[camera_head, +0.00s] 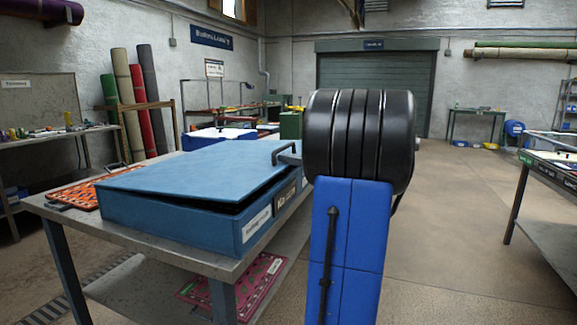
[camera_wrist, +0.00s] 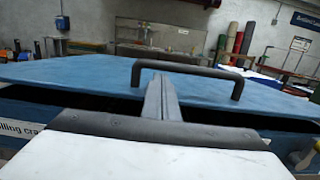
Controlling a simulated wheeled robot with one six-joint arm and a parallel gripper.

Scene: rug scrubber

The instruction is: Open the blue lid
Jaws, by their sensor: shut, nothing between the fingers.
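The blue lid (camera_head: 190,167) lies on a blue box (camera_head: 168,217) on the metal table. Its front edge is raised slightly, leaving a dark gap over the box wall. A dark bar handle (camera_head: 283,151) stands on the lid's edge near my arm; the handle also shows in the wrist view (camera_wrist: 205,72). My gripper (camera_wrist: 161,84) is shut and empty, its fingertips at the handle's left part, by the lid's front edge. Whether they touch the handle or lid I cannot tell. In the head view my black and blue arm hides the gripper.
The table (camera_head: 50,208) holds an orange patterned mat (camera_head: 85,194) at left; a pink mat (camera_head: 262,275) lies on its lower shelf. Rolled rugs (camera_head: 133,105) stand behind. Another table (camera_head: 555,180) stands at right, with open floor between.

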